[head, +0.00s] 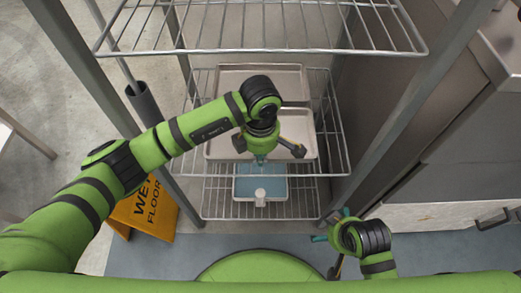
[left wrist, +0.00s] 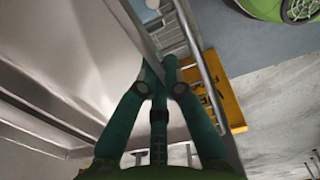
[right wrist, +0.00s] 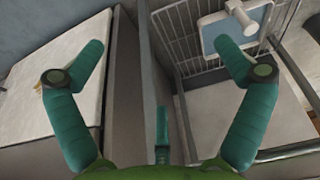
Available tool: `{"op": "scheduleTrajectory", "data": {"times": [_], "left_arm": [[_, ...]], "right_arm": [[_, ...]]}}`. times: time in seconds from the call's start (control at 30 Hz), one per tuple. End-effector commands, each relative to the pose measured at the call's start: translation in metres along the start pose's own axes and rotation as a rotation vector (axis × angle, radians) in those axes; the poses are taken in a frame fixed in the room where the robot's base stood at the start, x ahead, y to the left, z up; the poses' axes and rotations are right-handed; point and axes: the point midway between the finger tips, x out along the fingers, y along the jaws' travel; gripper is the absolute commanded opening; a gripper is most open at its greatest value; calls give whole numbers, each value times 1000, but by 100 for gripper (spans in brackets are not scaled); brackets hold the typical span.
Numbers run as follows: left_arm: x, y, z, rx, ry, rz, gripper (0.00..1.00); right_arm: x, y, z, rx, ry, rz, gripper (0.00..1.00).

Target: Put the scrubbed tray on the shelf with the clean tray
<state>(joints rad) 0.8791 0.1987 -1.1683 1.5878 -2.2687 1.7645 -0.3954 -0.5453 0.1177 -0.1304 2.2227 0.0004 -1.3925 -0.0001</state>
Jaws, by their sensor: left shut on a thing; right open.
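A grey metal tray (head: 225,151) is at the front of the wire rack's middle level, its near rim in my left gripper (head: 260,161). The tray also fills the left of the left wrist view (left wrist: 60,45), where the left fingers (left wrist: 157,75) are closed at its edge. A second similar tray (head: 232,78) lies behind it on the middle wire shelf (head: 334,150). I cannot tell whether the held tray rests on that shelf or hangs just above it. My right gripper (head: 331,228) is open and empty, low and right of the rack; its spread fingers show in the right wrist view (right wrist: 160,60).
The top wire shelf (head: 265,48) is empty above the trays. A lower shelf holds a blue-lined tray (head: 243,187) with a white object (head: 260,197) on it. A yellow wet-floor sign (head: 152,215) stands left. A steel cabinet (head: 450,145) stands right.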

Motion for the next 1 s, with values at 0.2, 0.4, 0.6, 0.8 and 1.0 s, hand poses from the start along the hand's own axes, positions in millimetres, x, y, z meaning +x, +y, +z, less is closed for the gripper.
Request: {"op": "scheduleTrajectory", "data": {"times": [0.2,0.4,0.6,0.8,1.0], "left_arm": [[-3,2,2,1,-6,9,0],[1,0,0,1,-1,2,21],[1,0,0,0,-1,2,33],[0,0,0,0,-1,2,33],[-13,5,-3,-2,0,5,33]], "right_arm": [[-1,0,-1,1,2,-1,100],[-4,0,-3,2,8,0,100],[-4,0,-3,2,8,0,100],[-4,0,-3,2,8,0,100],[13,-2,1,1,-8,-5,100]]}}
